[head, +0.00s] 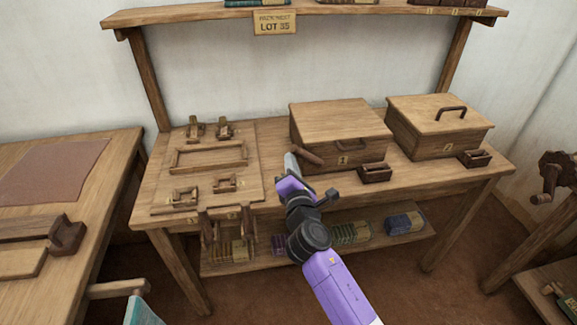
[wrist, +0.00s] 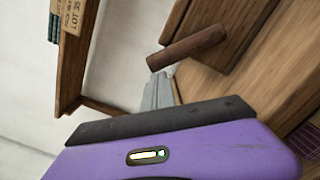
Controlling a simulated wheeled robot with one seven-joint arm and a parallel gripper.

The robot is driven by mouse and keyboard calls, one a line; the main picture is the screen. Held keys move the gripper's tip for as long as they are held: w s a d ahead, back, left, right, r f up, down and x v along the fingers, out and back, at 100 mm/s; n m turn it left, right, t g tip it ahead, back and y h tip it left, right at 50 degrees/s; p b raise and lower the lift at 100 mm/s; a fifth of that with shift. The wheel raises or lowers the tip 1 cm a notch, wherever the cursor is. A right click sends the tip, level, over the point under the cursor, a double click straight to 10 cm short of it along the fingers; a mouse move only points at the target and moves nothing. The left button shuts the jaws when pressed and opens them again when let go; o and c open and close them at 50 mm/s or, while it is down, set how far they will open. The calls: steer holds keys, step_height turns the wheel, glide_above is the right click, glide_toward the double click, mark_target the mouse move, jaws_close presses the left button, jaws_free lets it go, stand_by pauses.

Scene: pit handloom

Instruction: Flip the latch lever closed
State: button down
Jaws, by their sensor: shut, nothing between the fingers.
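A dark brown round lever (head: 307,155) sticks out at the left front corner of a closed wooden box (head: 340,112). I take it for the latch lever; where it joins the box is not clear. In the wrist view, the lever (wrist: 186,48) lies aslant just beyond my fingertips, beside the box's wood. My gripper (head: 291,162) is shut and empty, close to the lever's left end. Its grey fingers (wrist: 158,92) also show in the wrist view, pointing toward the lever's near end. I cannot tell whether they touch it.
A second box (head: 432,130) with a top handle stands to the right. Small open trays (head: 375,173) sit before the boxes. A board (head: 205,155) with wooden fixtures lies left of my gripper. A shelf (head: 350,9) with a lot sign (head: 275,22) hangs above.

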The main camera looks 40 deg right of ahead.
mark_target(302, 150)
steer(key=m, duration=0.1)
steer(key=r+m, duration=0.1)
steer(key=d+r+m+p, duration=0.1)
steer(key=shift+s+r, duration=0.15)
steer(key=shift+s, duration=0.2)
steer(key=m, duration=0.1)
steer(key=s+d+r+m+p, duration=0.1)
steer(key=shift+d+r+m, duration=0.15)
steer(key=shift+r+m, duration=0.1)
steer(key=shift+m, duration=0.15)
steer(key=shift+s+d+r+m+p, duration=0.25)
steer(key=shift+d+m+p, duration=0.15)
steer(key=shift+m, duration=0.2)
steer(key=shift+s+d+r+m+p, duration=0.15)
steer(key=shift+d+r+m+p, duration=0.15)
steer(key=shift+m, duration=0.3)
steer(key=shift+s+d+r+m+g+p, duration=0.15)
steer(key=shift+s+d+m+p, duration=0.15)
steer(key=shift+m, duration=0.25)
steer(key=shift+s+d+r+m+g+p, duration=0.15)
steer(key=shift+d+m, duration=0.2)
steer(key=shift+m, duration=0.2)
steer(key=shift+f, duration=0.1)
steer(key=shift+s+d, duration=0.15)
steer(key=shift+d, duration=0.05)
